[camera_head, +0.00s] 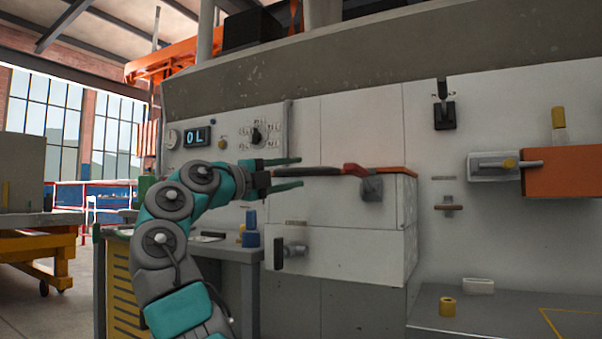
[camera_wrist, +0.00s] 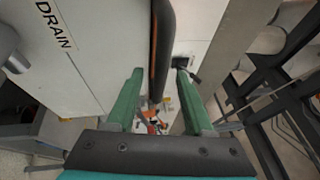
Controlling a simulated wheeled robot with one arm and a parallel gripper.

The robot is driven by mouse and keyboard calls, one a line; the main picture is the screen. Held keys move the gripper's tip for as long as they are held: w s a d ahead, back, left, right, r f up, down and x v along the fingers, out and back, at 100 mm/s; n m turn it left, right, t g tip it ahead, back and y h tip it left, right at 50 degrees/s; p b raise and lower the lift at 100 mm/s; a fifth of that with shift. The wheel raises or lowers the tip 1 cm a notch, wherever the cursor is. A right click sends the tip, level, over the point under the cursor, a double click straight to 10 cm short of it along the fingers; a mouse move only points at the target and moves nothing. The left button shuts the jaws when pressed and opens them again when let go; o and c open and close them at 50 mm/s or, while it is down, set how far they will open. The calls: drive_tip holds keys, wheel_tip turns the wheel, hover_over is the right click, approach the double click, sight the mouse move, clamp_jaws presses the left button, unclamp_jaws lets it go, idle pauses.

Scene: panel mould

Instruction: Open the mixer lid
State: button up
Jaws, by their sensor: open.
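A white box-shaped housing (camera_head: 345,237) stands out from the panel in the middle of the head view, probably the mixer. Along its top edge lies a dark bar (camera_head: 322,171) with a red part (camera_head: 355,170) and an orange strip (camera_head: 396,170), which I take to be the lid and its handle. My gripper (camera_head: 287,173) is open, its two green fingers level and pointing right at the bar's left end. In the wrist view the dark bar (camera_wrist: 163,40) shows between the spread fingers (camera_wrist: 160,75); I cannot tell whether they touch it.
A grey bracket (camera_head: 371,187) sits under the red part. A dial and display (camera_head: 197,137) are on the panel at left. A grey bench (camera_head: 235,250) stands below my arm. An orange block (camera_head: 562,172) juts out at right.

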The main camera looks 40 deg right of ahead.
drive_tip(key=shift+d+r, duration=0.15)
drive_tip(key=shift+d, duration=0.6)
drive_tip(key=shift+d+r, duration=0.1)
drive_tip(key=shift+d, duration=0.6)
drive_tip(key=shift+c, duration=0.2)
clamp_jaws()
